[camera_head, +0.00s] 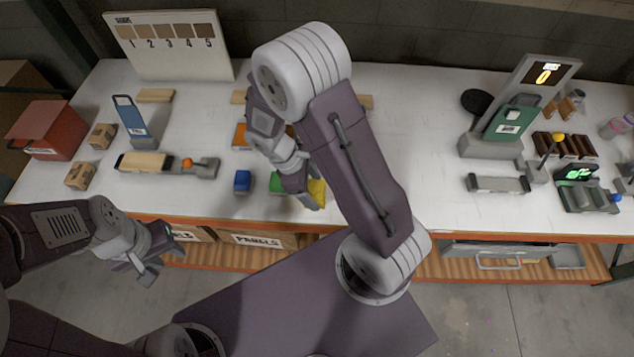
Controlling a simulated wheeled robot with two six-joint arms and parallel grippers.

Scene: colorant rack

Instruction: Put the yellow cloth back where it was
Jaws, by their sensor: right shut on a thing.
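The yellow cloth (317,188) shows as a small patch at the front middle of the table, at my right gripper. My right gripper (305,196) points down there and is shut on the yellow cloth; its fingers and wrist hide part of it. I cannot tell whether the cloth touches the table. My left gripper (160,264) is open and empty, low in front of the table's front edge.
A green piece (276,183) and a blue piece (242,182) lie left of the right gripper. An orange piece (240,138) is farther back, partly behind my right arm. A numbered board (185,62) stands at the back left.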

